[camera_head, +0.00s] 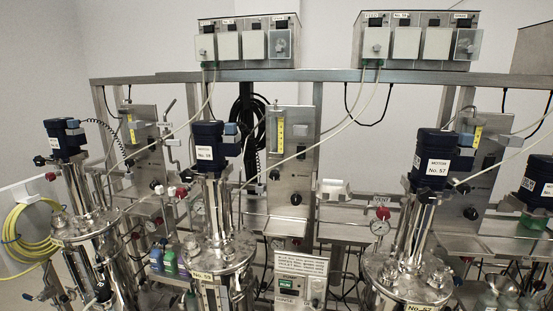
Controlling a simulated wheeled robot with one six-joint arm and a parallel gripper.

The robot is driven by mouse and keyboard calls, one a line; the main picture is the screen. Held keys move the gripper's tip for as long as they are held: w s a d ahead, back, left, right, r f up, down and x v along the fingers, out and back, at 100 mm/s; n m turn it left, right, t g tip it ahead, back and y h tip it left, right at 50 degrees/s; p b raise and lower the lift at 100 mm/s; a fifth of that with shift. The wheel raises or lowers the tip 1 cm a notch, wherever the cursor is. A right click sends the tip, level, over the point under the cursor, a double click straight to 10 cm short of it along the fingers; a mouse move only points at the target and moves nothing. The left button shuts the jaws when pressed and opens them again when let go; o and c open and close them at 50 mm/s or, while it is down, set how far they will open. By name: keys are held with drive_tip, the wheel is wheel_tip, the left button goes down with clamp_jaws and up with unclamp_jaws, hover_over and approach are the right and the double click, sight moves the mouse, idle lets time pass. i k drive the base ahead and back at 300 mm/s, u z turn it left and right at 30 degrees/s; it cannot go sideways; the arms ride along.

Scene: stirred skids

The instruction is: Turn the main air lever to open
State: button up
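I cannot tell which part is the main air lever; no readable label marks it. A dark handle (170,106) sticks up from pipework left of the motor marked No. 59. A red knob (382,213) sits above a round gauge (379,227) beside a label that reads VENT. Smaller red and white knobs (171,191) sit on the pipes at left of centre. Whether any of these is open or closed is too small to tell. My gripper is not in view.
Steel vessels (216,252) with blue motors (434,153) stand along a steel frame (330,76). Control boxes (416,41) sit on top. Pale hoses cross between them. A coiled yellow hose (30,228) hangs at left. A small panel (300,277) stands in front.

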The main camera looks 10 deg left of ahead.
sight(160, 140)
drive_tip(key=u, duration=2)
drive_tip(key=i, duration=0.1)
drive_tip(key=z, duration=0.55)
drive_tip(key=k, duration=0.55)
drive_tip(key=u, duration=0.6)
drive_tip(key=i, duration=0.6)
drive_tip(key=u, duration=0.45)
drive_tip(key=i, duration=1.3)
drive_tip(key=z, duration=0.4)
